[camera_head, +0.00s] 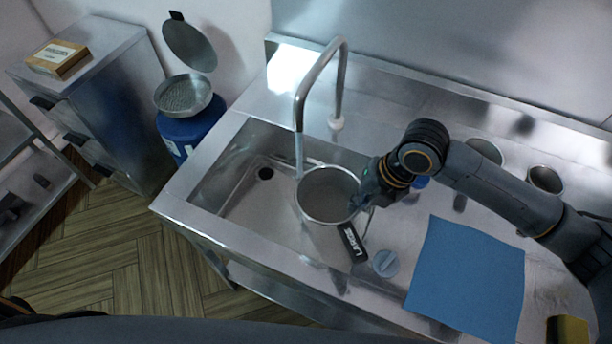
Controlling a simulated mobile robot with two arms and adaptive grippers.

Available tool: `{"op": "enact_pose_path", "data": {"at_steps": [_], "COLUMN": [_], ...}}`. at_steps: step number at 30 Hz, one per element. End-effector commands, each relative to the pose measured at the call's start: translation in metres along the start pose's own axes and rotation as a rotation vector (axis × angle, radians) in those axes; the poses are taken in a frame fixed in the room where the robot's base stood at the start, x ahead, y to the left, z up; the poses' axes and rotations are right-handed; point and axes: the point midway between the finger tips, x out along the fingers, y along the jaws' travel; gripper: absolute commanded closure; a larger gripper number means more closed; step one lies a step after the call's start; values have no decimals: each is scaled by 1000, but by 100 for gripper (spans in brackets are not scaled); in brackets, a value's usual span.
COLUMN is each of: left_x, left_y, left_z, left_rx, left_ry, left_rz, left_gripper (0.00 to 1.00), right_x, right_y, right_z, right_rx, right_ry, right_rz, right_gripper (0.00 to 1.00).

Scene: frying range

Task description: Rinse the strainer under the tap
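The strainer (328,195) is a round metal bowl with a bright rim, over the right part of the sink basin (235,205). A black tag or handle reading "LARGE" (353,243) shows just below it. The tap (340,75) is a tall bent metal pipe, and a thin stream of water (299,160) falls from its end at the strainer's upper left edge. My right gripper (364,204) is at the strainer's right rim and appears shut on it; the fingertips are partly hidden. My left gripper is not in view.
A blue cloth (468,279) lies on the counter at right, beside a small grey disc (386,263). Round metal pots (545,180) sit at the back. A blue container (190,130) topped by a metal pan (183,96) stands left of the sink. A yellow sponge (572,330) lies lower right.

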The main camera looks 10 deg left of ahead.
Motion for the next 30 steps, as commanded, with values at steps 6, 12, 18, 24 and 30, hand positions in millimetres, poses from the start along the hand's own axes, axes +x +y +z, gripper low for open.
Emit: {"op": "enact_pose_path", "data": {"at_steps": [6,12,18,24,30], "left_x": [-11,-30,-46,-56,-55], "left_y": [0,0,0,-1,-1], "left_z": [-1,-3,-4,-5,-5], "left_rx": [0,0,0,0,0], "left_ry": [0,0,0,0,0], "left_rz": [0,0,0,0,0], "left_gripper": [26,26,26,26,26], "right_x": [-10,-26,-42,-50,-49], "right_y": [-2,-8,-15,-20,-21], "right_z": [-4,-15,-26,-35,-36], "right_rx": [1,1,1,0,0], "right_ry": [0,0,0,0,0], "right_rz": [0,0,-1,1,1], "right_gripper": [100,100,100,100,100]}}
